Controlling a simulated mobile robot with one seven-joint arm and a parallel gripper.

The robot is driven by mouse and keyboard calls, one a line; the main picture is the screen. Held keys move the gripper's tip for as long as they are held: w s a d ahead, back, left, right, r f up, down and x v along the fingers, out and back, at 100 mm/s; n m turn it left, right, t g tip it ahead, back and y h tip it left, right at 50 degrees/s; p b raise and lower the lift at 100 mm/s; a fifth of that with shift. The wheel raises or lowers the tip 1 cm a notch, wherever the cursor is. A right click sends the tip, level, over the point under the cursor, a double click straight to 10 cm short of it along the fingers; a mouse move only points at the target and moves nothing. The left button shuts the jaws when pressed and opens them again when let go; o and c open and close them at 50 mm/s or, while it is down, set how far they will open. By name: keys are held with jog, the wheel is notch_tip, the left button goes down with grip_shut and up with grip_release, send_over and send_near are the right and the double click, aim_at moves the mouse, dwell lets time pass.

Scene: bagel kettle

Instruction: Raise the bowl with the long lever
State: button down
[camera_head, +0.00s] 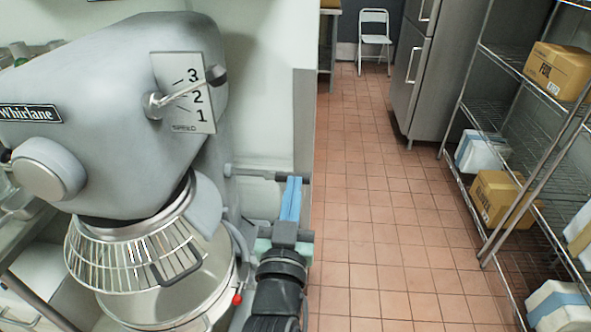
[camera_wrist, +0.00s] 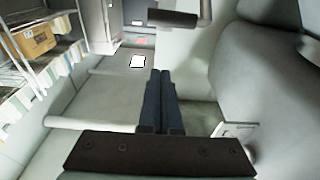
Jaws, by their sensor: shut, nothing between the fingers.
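The steel bowl (camera_head: 200,297) hangs under the grey mixer (camera_head: 110,95), below a wire guard (camera_head: 128,252). A long lever (camera_head: 255,173) juts sideways from the mixer's right side and ends in a dark grip. In the wrist view the dark grip of a lever (camera_wrist: 172,18) lies beyond my fingertips, with a visible gap in the picture. My gripper (camera_head: 294,181) has blue fingers pressed together and empty. In the head view its tips overlap the lever near its outer end; I cannot tell contact from there. The wrist view shows the closed fingertips (camera_wrist: 161,72) pointing towards the grip.
A short speed lever (camera_head: 190,90) sits on a plate numbered 1 to 3. A red knob (camera_head: 237,299) is beside the bowl. A wire shelf (camera_head: 510,140) with boxes stands at the right, a steel fridge (camera_head: 415,70) behind. The tiled floor (camera_head: 370,230) between is clear.

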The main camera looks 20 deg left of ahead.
jog(key=p+x, duration=0.4)
jog(key=x, duration=0.4)
jog(key=shift+s+d+f, duration=0.1)
jog(key=shift+s+f, duration=0.15)
jog(key=shift+f, duration=0.7)
jog(key=shift+s+d+f, duration=0.1)
jog(key=shift+s+f, duration=0.15)
jog(key=shift+f, duration=0.75)
